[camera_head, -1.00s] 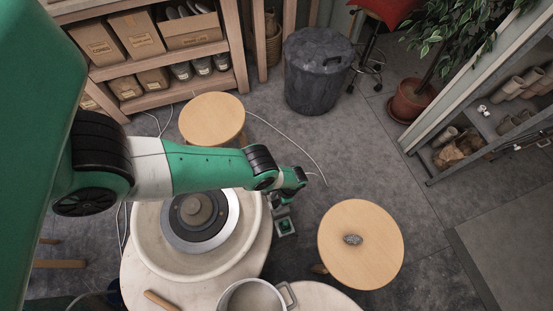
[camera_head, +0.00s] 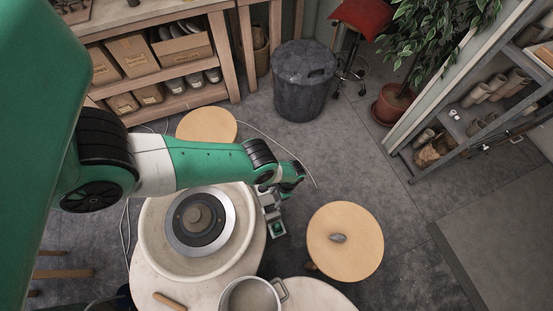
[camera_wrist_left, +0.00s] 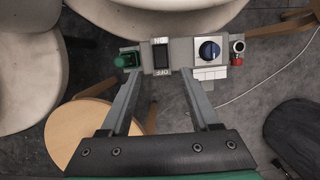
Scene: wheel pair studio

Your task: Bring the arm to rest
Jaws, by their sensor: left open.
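My left gripper (camera_head: 289,179) hangs at the end of the green arm, over the edge of the pottery wheel (camera_head: 245,210). In the left wrist view my left gripper (camera_wrist_left: 162,77) is open, with nothing between its fingers. Beyond the fingertips is a grey control box (camera_wrist_left: 181,54) with a green button (camera_wrist_left: 128,60), a black switch (camera_wrist_left: 161,56), a blue knob (camera_wrist_left: 208,50) and a red button (camera_wrist_left: 239,47). The box also shows in the head view (camera_head: 270,212), partly behind the arm. I cannot tell whether the fingers touch it. My right gripper is out of view.
A metal pot (camera_head: 250,296) and a wooden tool (camera_head: 169,301) are at the front. Another stool (camera_head: 207,124), a dark bin (camera_head: 303,80) and shelves lie behind. Open floor lies farther right.

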